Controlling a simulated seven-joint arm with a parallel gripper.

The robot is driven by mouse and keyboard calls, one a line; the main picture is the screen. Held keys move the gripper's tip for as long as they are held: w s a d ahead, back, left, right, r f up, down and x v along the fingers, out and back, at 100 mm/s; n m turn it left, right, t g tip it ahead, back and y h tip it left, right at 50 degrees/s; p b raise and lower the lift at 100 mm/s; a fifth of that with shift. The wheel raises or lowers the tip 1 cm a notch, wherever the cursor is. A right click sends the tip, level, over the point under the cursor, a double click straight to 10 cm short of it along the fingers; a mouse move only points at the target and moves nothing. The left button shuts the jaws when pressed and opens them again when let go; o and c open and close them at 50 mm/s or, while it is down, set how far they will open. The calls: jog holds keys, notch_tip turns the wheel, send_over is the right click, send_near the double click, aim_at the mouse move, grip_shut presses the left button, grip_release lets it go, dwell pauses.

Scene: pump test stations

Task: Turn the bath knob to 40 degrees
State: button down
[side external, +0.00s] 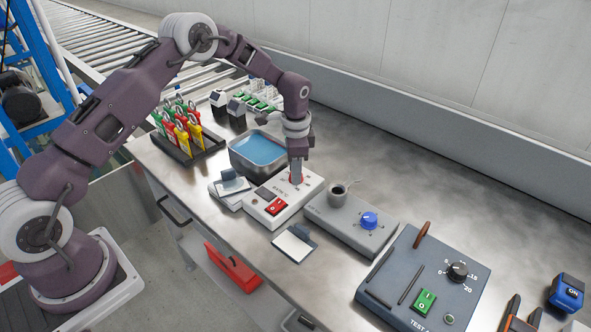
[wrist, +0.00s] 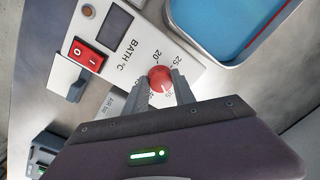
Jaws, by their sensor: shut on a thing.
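The bath control box (side external: 266,211) is white and stands beside the metal water bath (side external: 258,152). In the wrist view the box (wrist: 105,40) reads "BATH °C", with numbers such as 20 and 25 around a red knob (wrist: 160,78). My gripper (wrist: 160,86) is shut on the red knob, with one finger on each side of it. In the side view my gripper (side external: 296,175) points down at the box and mostly covers the knob. The knob's pointer and the numbers under the fingers are hidden, so its setting cannot be told.
A red rocker switch (wrist: 87,57) is on the box near the knob. A dark test box (side external: 405,262) is further right. Tagged padlocks (side external: 181,125) stand at the left.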

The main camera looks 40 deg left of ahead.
jog(key=m, duration=0.5)
jog(key=shift+w+a+m, duration=0.1)
jog(key=shift+m, duration=2.4)
jog(key=c, duration=1)
grip_release()
jog(key=shift+c, duration=0.2)
jog(key=r, duration=0.7)
jog(key=shift+s+r, duration=0.1)
jog(key=shift+s, duration=0.1)
jog(key=shift+r, duration=0.1)
